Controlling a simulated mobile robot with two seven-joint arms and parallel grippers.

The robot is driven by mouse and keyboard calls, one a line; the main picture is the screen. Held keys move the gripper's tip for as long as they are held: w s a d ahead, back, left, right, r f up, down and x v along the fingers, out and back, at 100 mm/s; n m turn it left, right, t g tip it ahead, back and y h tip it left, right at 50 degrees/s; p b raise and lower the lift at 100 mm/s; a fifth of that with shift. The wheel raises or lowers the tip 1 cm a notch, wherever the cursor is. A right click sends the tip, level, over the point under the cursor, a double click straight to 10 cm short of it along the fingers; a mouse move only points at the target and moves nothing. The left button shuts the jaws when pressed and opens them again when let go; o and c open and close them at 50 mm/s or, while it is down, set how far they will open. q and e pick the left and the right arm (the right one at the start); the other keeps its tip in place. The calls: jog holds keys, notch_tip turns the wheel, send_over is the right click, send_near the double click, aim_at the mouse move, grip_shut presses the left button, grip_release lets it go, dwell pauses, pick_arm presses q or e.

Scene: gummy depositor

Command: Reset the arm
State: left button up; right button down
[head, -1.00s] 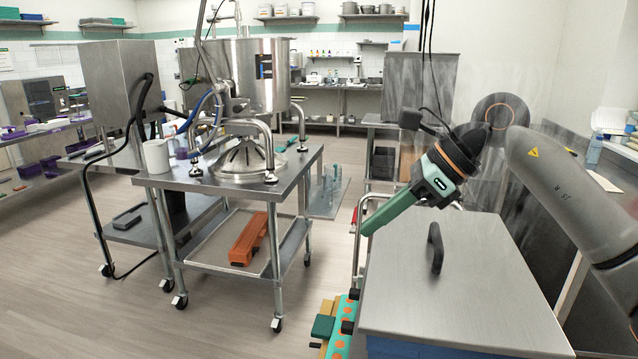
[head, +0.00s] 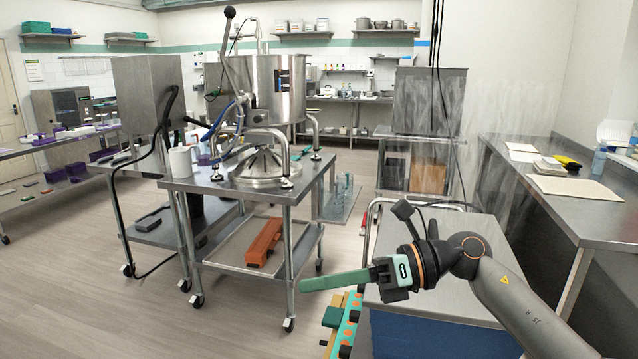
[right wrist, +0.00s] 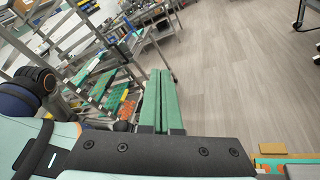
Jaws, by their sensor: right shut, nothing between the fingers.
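My right arm comes in from the right in the head view, low over the steel-topped cart (head: 430,296). Its right gripper (head: 306,284) points left, nearly level, with its green fingers past the cart's left edge. In the right wrist view the two long green fingers (right wrist: 160,74) lie side by side, shut with nothing between them. The fingers seem to touch nothing. My left gripper is in neither view.
A counter (head: 560,195) runs along the right. Floor at lower left is clear.

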jog(key=d+f+m+t+h+p, duration=0.1)
jog(key=d+f+m+t+h, duration=0.35)
jog(key=f+m+t, duration=0.9)
jog(key=d+f+m+t+h+p, duration=0.1)
jog(key=d+f+m+t+h, duration=0.4)
jog(key=m, duration=1.6)
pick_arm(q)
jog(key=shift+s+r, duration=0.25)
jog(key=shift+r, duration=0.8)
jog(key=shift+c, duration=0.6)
pick_arm(e)
jog(key=s+d+f+m+g+h, duration=0.2)
jog(key=s+d+f+m+g, duration=0.1)
jog(key=s+f, duration=0.7)
jog(key=s+d+f+m+g+h, duration=0.2)
jog(key=s+d+f+m+g, duration=0.2)
jog(key=f, duration=0.9)
jog(key=s+m+g, duration=0.2)
jog(key=s+m, duration=0.2)
jog(key=s, duration=0.2)
jog(key=shift+s+f, duration=0.25)
jog(key=shift+f, duration=0.15)
